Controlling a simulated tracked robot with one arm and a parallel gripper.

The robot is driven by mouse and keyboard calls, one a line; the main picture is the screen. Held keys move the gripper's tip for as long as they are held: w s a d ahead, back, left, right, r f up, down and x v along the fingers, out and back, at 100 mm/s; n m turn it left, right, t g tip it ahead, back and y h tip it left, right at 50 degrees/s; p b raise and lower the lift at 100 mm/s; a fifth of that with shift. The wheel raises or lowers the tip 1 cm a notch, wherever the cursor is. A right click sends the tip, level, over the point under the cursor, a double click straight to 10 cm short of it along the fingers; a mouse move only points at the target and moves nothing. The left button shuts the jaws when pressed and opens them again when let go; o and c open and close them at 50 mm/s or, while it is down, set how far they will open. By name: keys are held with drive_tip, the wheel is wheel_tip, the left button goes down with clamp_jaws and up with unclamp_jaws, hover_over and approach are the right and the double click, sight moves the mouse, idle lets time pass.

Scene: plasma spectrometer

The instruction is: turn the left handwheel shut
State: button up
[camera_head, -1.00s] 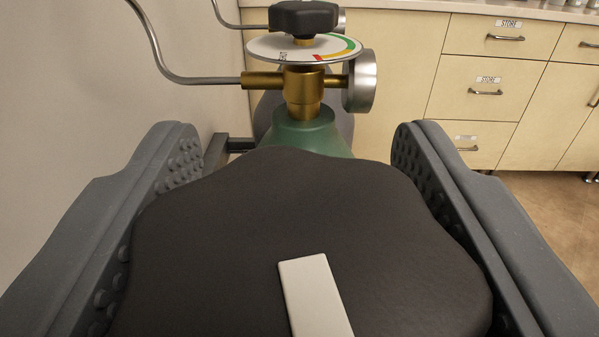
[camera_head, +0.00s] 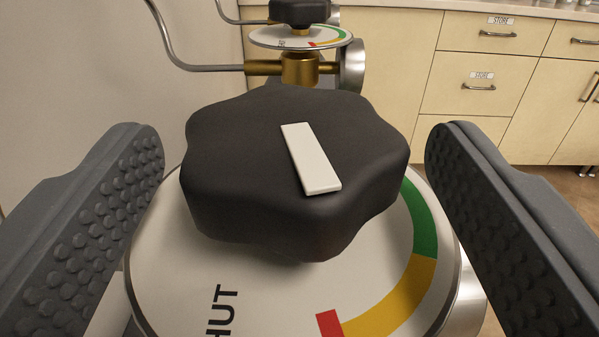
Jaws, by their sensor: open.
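A large black lobed handwheel (camera_head: 240,165) fills the middle of the view, with a white pointer bar (camera_head: 311,158) on its top. Under it is a white dial plate (camera_head: 165,270) with part of the word SHUT at lower left and a red, yellow and green band at lower right. The near end of the pointer bar points down and slightly right, toward the yellow part. My gripper (camera_head: 297,175) is open, with one studded finger on each side of the handwheel. Gaps show between both fingers and the handwheel.
A second black handwheel (camera_head: 300,10) with its own dial (camera_head: 301,38) and a brass valve stands behind. A steel pipe (camera_head: 205,68) runs along the wall at left. Cream cabinets (camera_head: 480,85) stand at the back right.

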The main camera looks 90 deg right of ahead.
drive_tip(key=a, duration=1)
drive_tip(key=shift+s, duration=0.35)
drive_tip(key=shift+f, duration=0.1)
